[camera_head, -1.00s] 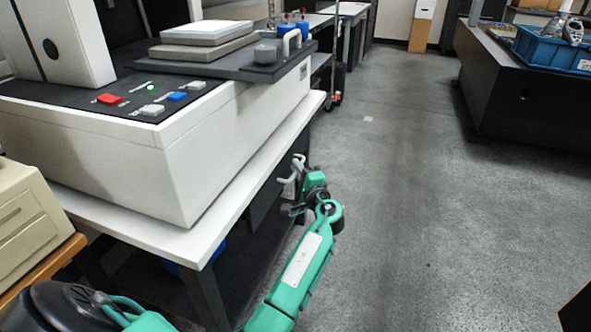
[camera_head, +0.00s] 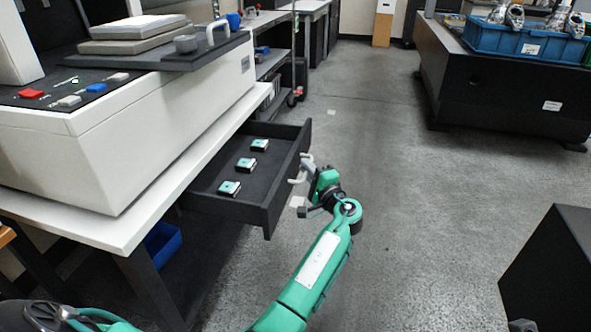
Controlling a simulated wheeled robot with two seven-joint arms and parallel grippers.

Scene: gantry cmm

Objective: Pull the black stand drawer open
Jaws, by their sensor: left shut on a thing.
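The black stand drawer (camera_head: 262,199) stands well out from under the white tabletop of the machine's stand. Inside it lie 3 small teal-topped blocks (camera_head: 245,164) in a row. A pale handle (camera_head: 303,166) is on its front. My left gripper (camera_head: 301,174) is at the handle, shut on it, with my green arm reaching up from the bottom of the view. The fingertips are small and partly merge with the handle. My right gripper does not show.
The white measuring machine (camera_head: 150,130) sits on the stand's white top (camera_head: 118,232). A blue bin (camera_head: 163,246) is under it. The grey floor right of the drawer is clear. A dark bench (camera_head: 500,90) with a blue crate (camera_head: 525,42) stands at the right. A black box-like shape (camera_head: 553,265) is at lower right.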

